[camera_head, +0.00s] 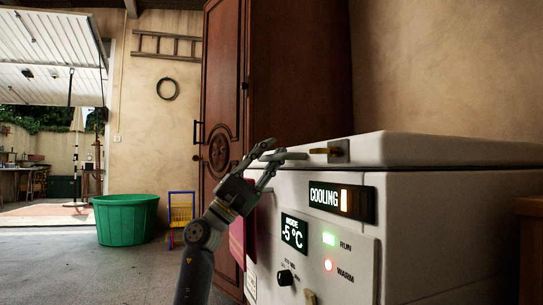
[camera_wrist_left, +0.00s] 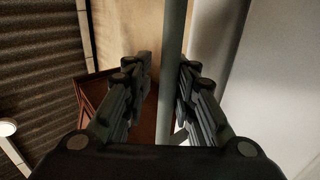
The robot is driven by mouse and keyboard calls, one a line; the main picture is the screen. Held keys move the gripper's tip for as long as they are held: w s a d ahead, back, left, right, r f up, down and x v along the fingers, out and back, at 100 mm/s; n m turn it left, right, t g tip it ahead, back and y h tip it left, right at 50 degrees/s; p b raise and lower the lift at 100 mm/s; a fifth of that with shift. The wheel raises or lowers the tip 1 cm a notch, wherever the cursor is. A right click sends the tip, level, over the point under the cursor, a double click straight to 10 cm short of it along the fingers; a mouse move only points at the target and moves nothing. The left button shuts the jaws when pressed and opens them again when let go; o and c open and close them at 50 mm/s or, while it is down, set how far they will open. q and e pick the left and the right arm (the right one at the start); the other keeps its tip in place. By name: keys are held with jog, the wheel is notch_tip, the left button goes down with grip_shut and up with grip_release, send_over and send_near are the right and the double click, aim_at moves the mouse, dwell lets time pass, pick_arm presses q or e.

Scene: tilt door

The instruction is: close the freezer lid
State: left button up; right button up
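The white freezer (camera_head: 440,200) stands at the right of the head view. Its lid (camera_head: 450,150) lies flat and low over the body, with a thin dark line beneath it. I cannot tell whether it is fully sealed. A brownish handle (camera_head: 328,151) sits at the lid's front left corner. My left gripper (camera_head: 282,151) is just left of this handle, at about lid height, with its fingers apart. In the left wrist view my left gripper (camera_wrist_left: 165,80) shows a gap between its fingers, with a grey upright strip behind or between them. My right gripper is not in view.
A tall wooden cabinet (camera_head: 305,70) stands behind the freezer. A green tub (camera_head: 125,220) and a small blue and yellow cart (camera_head: 181,212) are on the floor at left. A raised garage door (camera_head: 50,55) opens outside. The floor at front left is clear.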

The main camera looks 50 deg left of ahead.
pick_arm(q)
jog(key=shift+f, duration=0.15)
jog(key=shift+s+f, duration=0.1)
jog(key=shift+f, duration=0.15)
jog(key=v, duration=1.1)
jog(key=shift+s, duration=0.2)
jog(key=shift+a, duration=0.15)
